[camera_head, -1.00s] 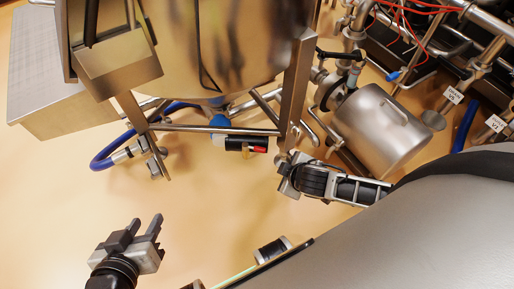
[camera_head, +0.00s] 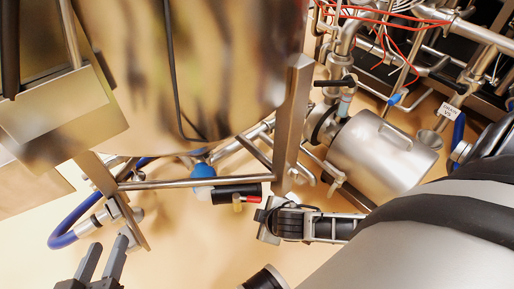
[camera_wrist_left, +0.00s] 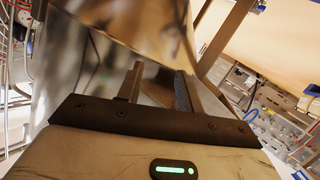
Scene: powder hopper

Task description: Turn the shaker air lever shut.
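I cannot pick out the shaker air lever for certain. A small red piece (camera_head: 253,199) shows at the end of a black cylinder (camera_head: 228,193), beside a blue rounded part (camera_head: 203,171), under the steel hopper (camera_head: 215,70). My left gripper (camera_head: 108,243) is open and empty at the lower left, below a metal fitting (camera_head: 97,220) on a blue hose. In the left wrist view, its two fingers (camera_wrist_left: 160,72) stand apart, with shiny steel behind them. My right gripper (camera_head: 270,220) seems to be the grey block below the hopper's right leg; its fingers do not show clearly.
The hopper's frame has a crossbar (camera_head: 195,182) and a right leg (camera_head: 291,125). A steel canister (camera_head: 380,153) and pipes with red wires (camera_head: 400,25) stand at the right. The beige floor (camera_head: 190,245) is clear between my arms.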

